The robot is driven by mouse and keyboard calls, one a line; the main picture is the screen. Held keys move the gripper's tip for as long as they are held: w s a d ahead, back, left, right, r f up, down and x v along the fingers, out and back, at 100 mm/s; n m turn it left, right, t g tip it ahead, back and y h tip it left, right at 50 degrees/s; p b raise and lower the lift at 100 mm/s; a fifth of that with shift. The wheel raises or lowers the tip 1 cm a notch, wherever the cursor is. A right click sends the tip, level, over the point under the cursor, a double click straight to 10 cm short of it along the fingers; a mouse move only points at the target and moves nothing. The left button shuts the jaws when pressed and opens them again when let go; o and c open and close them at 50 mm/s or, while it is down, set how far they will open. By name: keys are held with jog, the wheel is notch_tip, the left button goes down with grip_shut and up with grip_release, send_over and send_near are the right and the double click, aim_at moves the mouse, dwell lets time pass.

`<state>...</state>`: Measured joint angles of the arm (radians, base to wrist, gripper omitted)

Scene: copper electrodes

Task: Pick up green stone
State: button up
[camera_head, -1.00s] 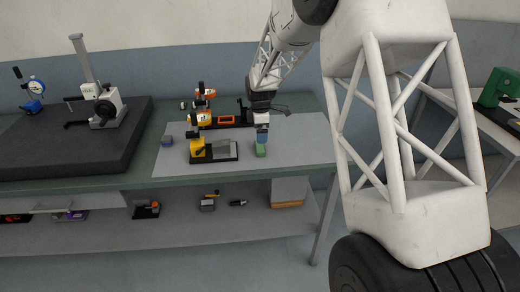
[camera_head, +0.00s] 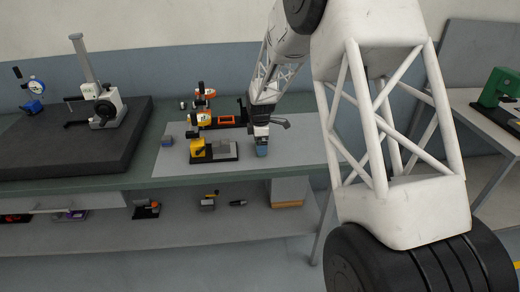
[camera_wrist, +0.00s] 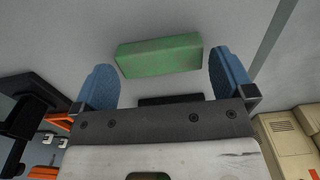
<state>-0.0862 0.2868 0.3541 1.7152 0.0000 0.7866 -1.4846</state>
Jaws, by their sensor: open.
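The green stone (camera_wrist: 158,56) is a green block lying on the light grey mat. In the wrist view it lies crosswise just beyond and between the two blue fingertips of my gripper (camera_wrist: 164,80). The fingers are spread wider than the block is long and do not visibly touch it. In the head view my gripper (camera_head: 262,150) points down over the right part of the mat and hides the green stone.
A yellow clamp device (camera_head: 198,150) on a dark base stands left of my gripper. An orange-framed part (camera_head: 226,119) is behind. A small blue-grey block (camera_head: 167,141) lies at the mat's left. A dark granite slab (camera_head: 75,140) carries a gauge stand (camera_head: 104,106).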

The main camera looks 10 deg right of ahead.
jog(key=shift+f, duration=0.9)
jog(key=c, duration=0.7)
jog(key=shift+r, duration=0.2)
jog(key=shift+r, duration=0.5)
notch_tip(320, 180, up, 2)
jog(key=shift+r, duration=0.1)
jog(key=s+d+r, duration=0.1)
jog(key=s, duration=1.5)
jog(key=shift+d+r, duration=0.15)
jog(key=shift+r, duration=0.05)
